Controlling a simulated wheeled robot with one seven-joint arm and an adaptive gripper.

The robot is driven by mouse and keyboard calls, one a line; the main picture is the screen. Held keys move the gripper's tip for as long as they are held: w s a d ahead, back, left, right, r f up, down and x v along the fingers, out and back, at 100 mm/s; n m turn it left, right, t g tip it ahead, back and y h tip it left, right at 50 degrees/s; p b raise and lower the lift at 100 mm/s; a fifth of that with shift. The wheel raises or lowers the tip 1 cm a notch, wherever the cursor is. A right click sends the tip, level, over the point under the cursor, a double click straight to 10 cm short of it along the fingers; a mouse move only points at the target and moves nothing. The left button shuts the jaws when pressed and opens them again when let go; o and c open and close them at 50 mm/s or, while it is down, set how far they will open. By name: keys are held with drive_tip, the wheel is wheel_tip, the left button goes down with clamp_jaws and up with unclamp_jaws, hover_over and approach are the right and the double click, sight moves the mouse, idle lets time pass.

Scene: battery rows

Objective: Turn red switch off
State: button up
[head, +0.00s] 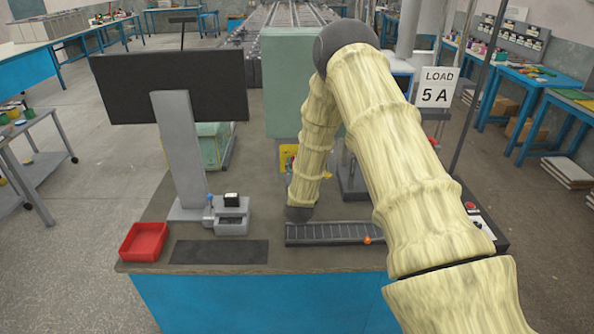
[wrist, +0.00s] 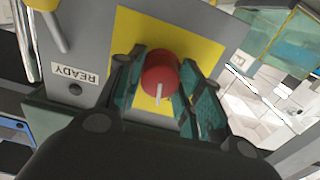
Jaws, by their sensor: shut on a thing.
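The red switch (wrist: 160,73) is a round knob with a pale pointer line, mounted on a yellow plate (wrist: 207,47) on a grey panel. In the wrist view the pointer line runs down toward the bottom of the picture. My gripper (wrist: 161,85) has its two green-padded fingers on either side of the knob, shut on it. In the head view the yellow plate (head: 288,155) shows partly behind my arm. The knob and my fingertips are hidden there.
A label reading READY (wrist: 74,73) is beside the plate, near a yellow handle (wrist: 43,8).

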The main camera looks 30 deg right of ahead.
drive_tip(key=n+b, duration=0.1)
drive_tip(key=n, duration=0.2)
drive_tip(key=n+b, duration=0.1)
drive_tip(key=n, duration=0.2)
drive_tip(key=shift+s+f+b, duration=0.1)
drive_tip(key=shift+f+b, duration=0.1)
drive_tip(key=shift+b, duration=0.1)
idle(0.4)
drive_tip(key=o, duration=1)
drive_tip(key=shift+r, duration=0.1)
drive_tip(key=shift+o, duration=0.2)
drive_tip(key=v, duration=1.2)
drive_tip(key=shift+d, duration=0.15)
